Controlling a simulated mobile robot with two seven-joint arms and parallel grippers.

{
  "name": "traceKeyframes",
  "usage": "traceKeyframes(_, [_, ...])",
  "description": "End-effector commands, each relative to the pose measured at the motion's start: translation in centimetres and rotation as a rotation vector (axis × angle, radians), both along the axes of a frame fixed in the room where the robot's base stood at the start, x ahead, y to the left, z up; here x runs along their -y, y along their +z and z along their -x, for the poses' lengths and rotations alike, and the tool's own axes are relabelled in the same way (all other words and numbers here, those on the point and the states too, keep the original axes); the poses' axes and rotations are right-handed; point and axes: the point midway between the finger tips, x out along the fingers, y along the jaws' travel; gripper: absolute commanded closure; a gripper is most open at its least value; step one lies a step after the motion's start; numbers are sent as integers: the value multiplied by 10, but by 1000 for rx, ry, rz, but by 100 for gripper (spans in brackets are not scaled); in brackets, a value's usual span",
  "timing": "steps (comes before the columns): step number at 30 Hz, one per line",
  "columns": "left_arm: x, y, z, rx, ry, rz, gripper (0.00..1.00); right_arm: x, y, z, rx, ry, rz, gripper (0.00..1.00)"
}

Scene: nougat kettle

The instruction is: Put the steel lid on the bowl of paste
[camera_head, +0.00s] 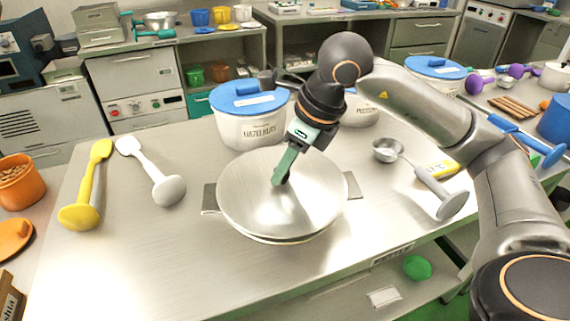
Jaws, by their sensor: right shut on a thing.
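The steel lid (250,205) is a wide, shiny round disc over the bowl at the middle of the steel table. My right gripper (282,180) reaches down from above and is shut on the lid near its centre; the fingertips hide the grip. The bowl (210,199) shows only as a thin rim below the lid's front edge and as flat side handles at left and right. The paste is hidden. I cannot tell whether the lid rests on the rim or hangs just above it. My left gripper is not in view.
White tubs with blue lids, one labelled hazelnuts (250,128), stand behind the bowl. A yellow tool (82,212) and a white tool (165,185) lie to the left. A steel scoop (388,150) and a grey-handled tool (447,203) lie right. The front left table is clear.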

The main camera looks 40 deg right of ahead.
Motion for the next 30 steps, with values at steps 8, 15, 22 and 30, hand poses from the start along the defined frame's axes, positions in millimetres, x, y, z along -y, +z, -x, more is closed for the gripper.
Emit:
traceKeyframes(8, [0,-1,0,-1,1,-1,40,0,0,0,1,0,-1,100])
traceKeyframes(15, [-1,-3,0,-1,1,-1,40,0,-2,0,1,0,-1,100])
traceKeyframes(22, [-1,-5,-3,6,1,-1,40,0,-5,0,1,0,-1,100])
traceKeyframes(30, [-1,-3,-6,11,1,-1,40,0,-5,0,1,0,-1,100])
